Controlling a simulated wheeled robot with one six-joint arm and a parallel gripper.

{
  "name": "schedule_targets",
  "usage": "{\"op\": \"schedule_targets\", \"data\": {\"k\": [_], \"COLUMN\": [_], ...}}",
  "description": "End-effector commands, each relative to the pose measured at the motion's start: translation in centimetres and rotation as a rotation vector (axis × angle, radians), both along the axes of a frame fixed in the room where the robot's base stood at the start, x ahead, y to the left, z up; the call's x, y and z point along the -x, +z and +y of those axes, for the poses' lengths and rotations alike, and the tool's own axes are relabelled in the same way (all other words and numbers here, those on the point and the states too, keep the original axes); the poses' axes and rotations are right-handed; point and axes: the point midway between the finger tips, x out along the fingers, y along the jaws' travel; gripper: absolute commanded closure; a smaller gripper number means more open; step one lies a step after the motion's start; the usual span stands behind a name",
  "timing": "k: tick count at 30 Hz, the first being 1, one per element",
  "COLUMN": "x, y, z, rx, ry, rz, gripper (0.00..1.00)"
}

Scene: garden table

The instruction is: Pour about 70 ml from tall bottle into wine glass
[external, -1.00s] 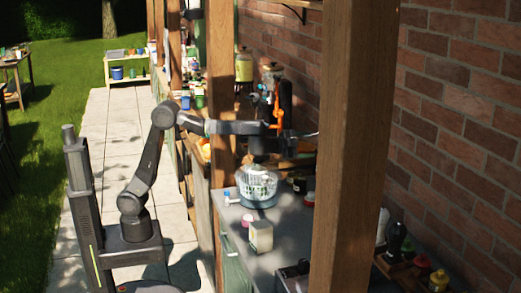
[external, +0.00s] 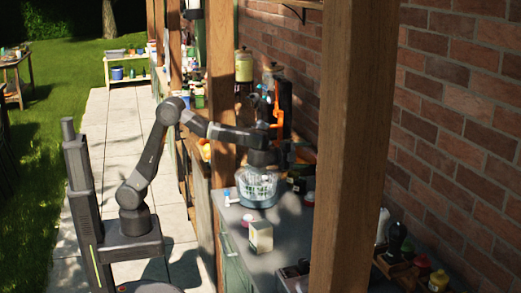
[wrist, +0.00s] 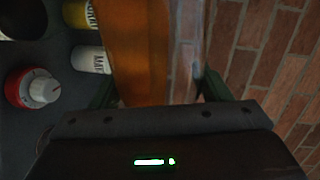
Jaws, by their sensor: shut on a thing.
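My gripper (wrist: 158,86) is shut on the tall bottle (wrist: 143,50), which fills the middle of the wrist view. The bottle looks clear, with amber-orange liquid on its left side and a clear strip on its right. Its mouth and base are outside that view. In the external view my gripper (external: 284,154) is over the counter near the brick wall, behind the salad spinner. The bottle cannot be made out clearly there. I cannot pick out the wine glass in either view.
A salad spinner (external: 258,188) and a small carton (external: 261,237) stand on the grey counter (external: 236,224). A wooden post (external: 345,150) stands in front. The wrist view shows a red-and-white item (wrist: 38,90), a white labelled container (wrist: 90,60) and brick wall (wrist: 270,45).

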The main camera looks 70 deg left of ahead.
Motion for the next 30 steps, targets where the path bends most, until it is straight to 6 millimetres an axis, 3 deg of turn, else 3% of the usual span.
{"op": "schedule_targets", "data": {"k": [30], "x": [-0.01], "y": [-0.13], "z": [0.02], "rx": [-0.110], "ry": [0.000], "rz": [0.014], "gripper": [0.85]}}
